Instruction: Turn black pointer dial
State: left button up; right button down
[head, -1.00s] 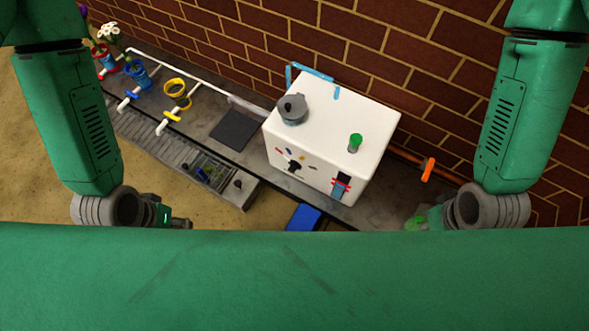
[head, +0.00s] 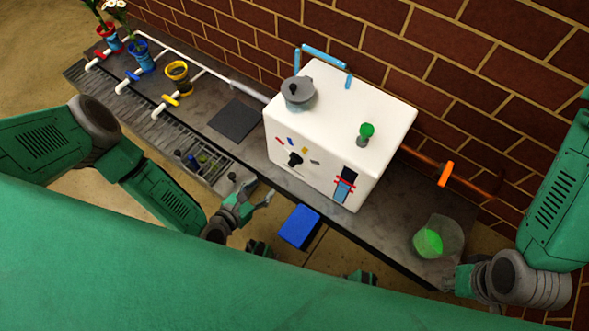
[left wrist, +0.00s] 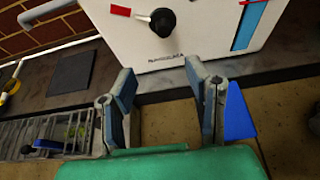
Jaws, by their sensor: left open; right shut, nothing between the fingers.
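The black pointer dial (head: 295,159) sits on the front face of the white box (head: 350,115), with small coloured marks around it. In the left wrist view the dial (left wrist: 161,21) is ahead of and above my fingers, its pale pointer turned left toward a red mark (left wrist: 120,10). My left gripper (head: 257,197) is open and empty, in front of the box and below the dial, apart from it. Its two spread fingers show in the left wrist view (left wrist: 163,98). My right arm is at the right edge; its gripper (head: 455,280) is mostly hidden near the green bowl.
A grey pot (head: 298,94) and a green-topped object (head: 365,133) stand on the box. A blue block (head: 299,227) lies below the counter edge. A clear bowl with green contents (head: 430,243) stands at right. Pipes with valves and flower pots (head: 177,75) line the left.

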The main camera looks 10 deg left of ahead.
pick_arm(q)
jog(key=b, duration=0.2)
send_near(290, 165)
jog(key=d, duration=0.1)
jog(key=b+x, duration=0.1)
jog(key=x, duration=0.5)
jog(key=a+b+x, duration=0.1)
jog(key=x, duration=0.2)
jog(key=shift+w+f+b, duration=0.15)
jog(key=shift+f+b, duration=0.05)
jog(key=shift+b, duration=0.1)
jog(key=shift+w+d, duration=0.25)
jog(key=shift+d, duration=0.1)
jog(key=shift+a, duration=0.1)
pick_arm(e)
jog(key=f, duration=0.1)
jog(key=d+f, duration=0.1)
jog(key=f, duration=0.3)
jog(key=shift+d+f, duration=0.15)
jog(key=shift+d, duration=0.1)
pick_arm(q)
jog(key=shift+a, duration=0.1)
jog(key=c, duration=0.3)
jog(key=shift+a, duration=0.1)
grip_shut()
pick_arm(e)
jog(key=shift+a, duration=0.2)
